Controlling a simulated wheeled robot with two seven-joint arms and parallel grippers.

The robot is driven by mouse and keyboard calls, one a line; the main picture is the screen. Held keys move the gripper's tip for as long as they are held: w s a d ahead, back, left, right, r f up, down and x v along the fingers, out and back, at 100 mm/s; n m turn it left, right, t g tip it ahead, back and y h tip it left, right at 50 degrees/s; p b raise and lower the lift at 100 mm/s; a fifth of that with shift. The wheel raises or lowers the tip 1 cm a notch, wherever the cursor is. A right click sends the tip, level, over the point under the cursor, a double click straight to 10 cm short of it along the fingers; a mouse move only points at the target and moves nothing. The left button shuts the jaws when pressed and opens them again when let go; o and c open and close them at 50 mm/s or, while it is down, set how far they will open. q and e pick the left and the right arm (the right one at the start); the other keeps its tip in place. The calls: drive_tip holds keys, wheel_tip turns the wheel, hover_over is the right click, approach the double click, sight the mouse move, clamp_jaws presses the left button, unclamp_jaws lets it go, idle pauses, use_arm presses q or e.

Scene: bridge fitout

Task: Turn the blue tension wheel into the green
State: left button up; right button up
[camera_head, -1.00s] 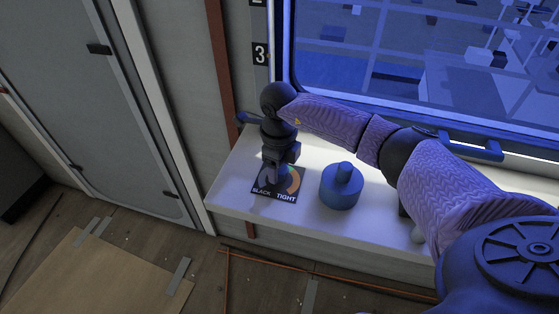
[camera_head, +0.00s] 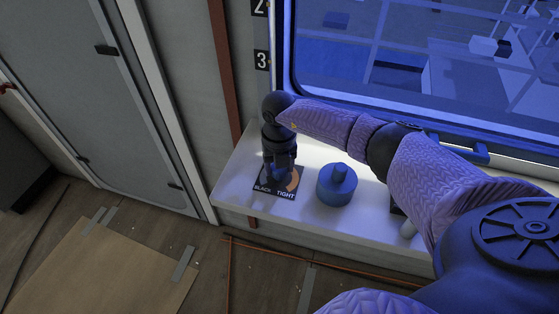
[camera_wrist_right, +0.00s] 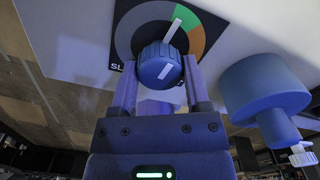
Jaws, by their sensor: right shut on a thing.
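The blue tension wheel (camera_wrist_right: 160,66) shows in the right wrist view, with a white mark on its face. It sits at a dark dial plate (camera_head: 288,191) on the white ledge. The dial has a grey arc, a green part (camera_wrist_right: 187,18) and an orange part (camera_wrist_right: 197,44). A white pointer (camera_wrist_right: 172,30) lies at the border of grey and green. My right gripper (camera_head: 280,176) points down over the dial; its fingers (camera_wrist_right: 160,88) are shut on the wheel, one on each side. In the head view the gripper mostly hides the wheel. My left gripper is out of view.
A blue cylinder with a narrower top (camera_head: 337,186) stands on the white ledge (camera_head: 230,186) just right of the dial; it also shows in the right wrist view (camera_wrist_right: 262,90). A window (camera_head: 400,70) is behind the ledge. A grey door (camera_head: 90,110) is at left.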

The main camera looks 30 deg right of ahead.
drive_tip(key=shift+r+m, duration=0.1)
drive_tip(key=shift+m, duration=0.5)
drive_tip(key=shift+m+p, duration=0.3)
drive_tip(key=shift+p, duration=0.05)
drive_tip(key=o, duration=1.3)
wheel_tip(320, 180, up, 10)
drive_tip(key=shift+f+p, duration=0.15)
drive_tip(key=shift+p, duration=1.1)
